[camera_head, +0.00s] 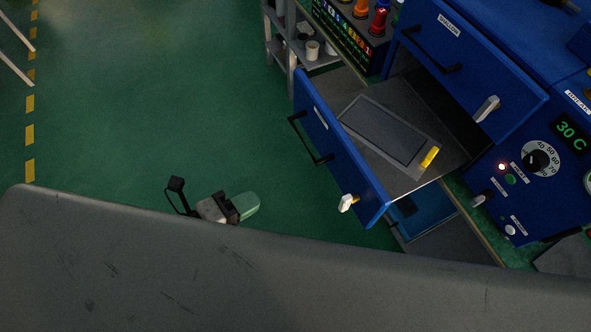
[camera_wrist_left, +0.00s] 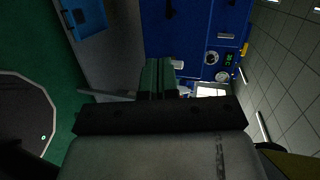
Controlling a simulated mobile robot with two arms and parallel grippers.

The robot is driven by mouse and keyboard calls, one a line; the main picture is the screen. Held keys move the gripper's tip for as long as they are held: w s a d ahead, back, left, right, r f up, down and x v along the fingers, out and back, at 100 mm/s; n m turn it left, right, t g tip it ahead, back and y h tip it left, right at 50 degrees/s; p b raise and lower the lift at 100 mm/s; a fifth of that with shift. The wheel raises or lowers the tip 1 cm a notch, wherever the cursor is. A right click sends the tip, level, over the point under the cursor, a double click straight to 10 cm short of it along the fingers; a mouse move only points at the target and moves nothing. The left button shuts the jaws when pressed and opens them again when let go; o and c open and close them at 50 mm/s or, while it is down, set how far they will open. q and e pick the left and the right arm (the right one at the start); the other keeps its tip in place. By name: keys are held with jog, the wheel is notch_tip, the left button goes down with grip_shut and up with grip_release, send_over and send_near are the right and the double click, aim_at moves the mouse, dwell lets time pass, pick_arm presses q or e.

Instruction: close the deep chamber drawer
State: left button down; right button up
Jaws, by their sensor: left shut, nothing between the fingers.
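The deep chamber drawer (camera_head: 345,155) stands pulled out from the blue press cabinet. Its blue front has a black bar handle (camera_head: 310,140) and a white latch knob (camera_head: 348,203). A dark flat plate with a yellow tab (camera_head: 385,132) lies in its grey interior. My left gripper (camera_head: 247,206) is to the left of the drawer front, clear of it, over the green floor. Its green fingers are shut and empty. They also show in the left wrist view (camera_wrist_left: 157,78), with the blue cabinet beyond. My right gripper is not in view.
The shallow drawer (camera_head: 465,60) above has its own handle and latch and looks closed. A control panel (camera_head: 540,160) reading 30 C is at the right. A grey shelf with cups (camera_head: 312,50) stands behind. The floor left of the drawer is free.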

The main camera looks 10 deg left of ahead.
pick_arm(q)
jog(key=r+p+x, duration=0.1)
jog(key=p+x, duration=0.1)
jog(key=x, duration=1.1)
jog(key=shift+w+d+p, duration=0.35)
jog(key=shift+w+p, duration=0.05)
jog(key=shift+w, duration=0.05)
jog(key=shift+d, duration=0.1)
